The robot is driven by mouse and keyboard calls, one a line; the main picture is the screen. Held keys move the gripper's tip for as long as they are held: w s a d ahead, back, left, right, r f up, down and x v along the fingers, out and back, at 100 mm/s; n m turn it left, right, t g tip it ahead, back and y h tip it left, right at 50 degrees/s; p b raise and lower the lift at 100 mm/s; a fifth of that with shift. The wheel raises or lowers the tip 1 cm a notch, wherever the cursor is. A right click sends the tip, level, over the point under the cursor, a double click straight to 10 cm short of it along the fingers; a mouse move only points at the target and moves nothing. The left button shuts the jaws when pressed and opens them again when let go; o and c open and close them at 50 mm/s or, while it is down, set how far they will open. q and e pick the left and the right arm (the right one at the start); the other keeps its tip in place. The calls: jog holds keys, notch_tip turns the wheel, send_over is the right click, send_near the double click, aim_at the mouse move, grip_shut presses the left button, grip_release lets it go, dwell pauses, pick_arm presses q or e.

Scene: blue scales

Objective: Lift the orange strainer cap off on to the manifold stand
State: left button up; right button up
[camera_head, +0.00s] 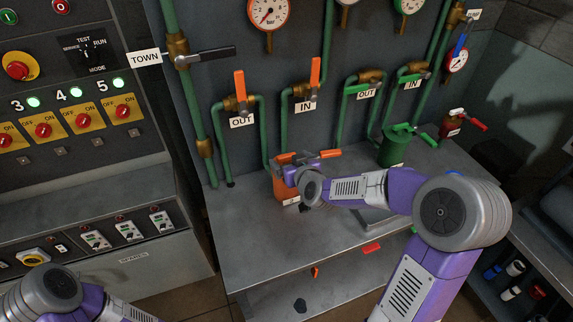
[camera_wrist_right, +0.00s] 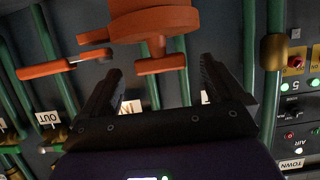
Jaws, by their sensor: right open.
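The orange strainer (camera_head: 287,190) stands on the grey steel bench (camera_head: 250,235), partly hidden behind my right gripper (camera_head: 290,168). In the right wrist view its orange cap (camera_wrist_right: 155,22) shows at the top, with a short stem and an orange crossbar handle (camera_wrist_right: 160,65). My right gripper (camera_wrist_right: 158,75) is open, its black fingers on either side of the crossbar, which appears at or just beyond the fingertips; contact cannot be told. Which surface is the manifold stand is not clear; a flat grey piece (camera_head: 372,217) lies partly hidden under my right arm. My left gripper is out of frame.
An orange lever (camera_head: 330,154) sits right beside the strainer. A green strainer (camera_head: 396,148) and a red fitting (camera_head: 451,124) stand further right. Green pipes with orange valve handles (camera_head: 240,88) rise behind. The bench front left is clear. A switch panel (camera_head: 75,100) stands left.

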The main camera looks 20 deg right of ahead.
aim_at(287, 157)
jog(key=x, duration=0.3)
jog(key=shift+w, duration=0.3)
jog(key=c, duration=1.3)
jog(key=shift+c, duration=0.6)
jog(key=shift+r, duration=0.1)
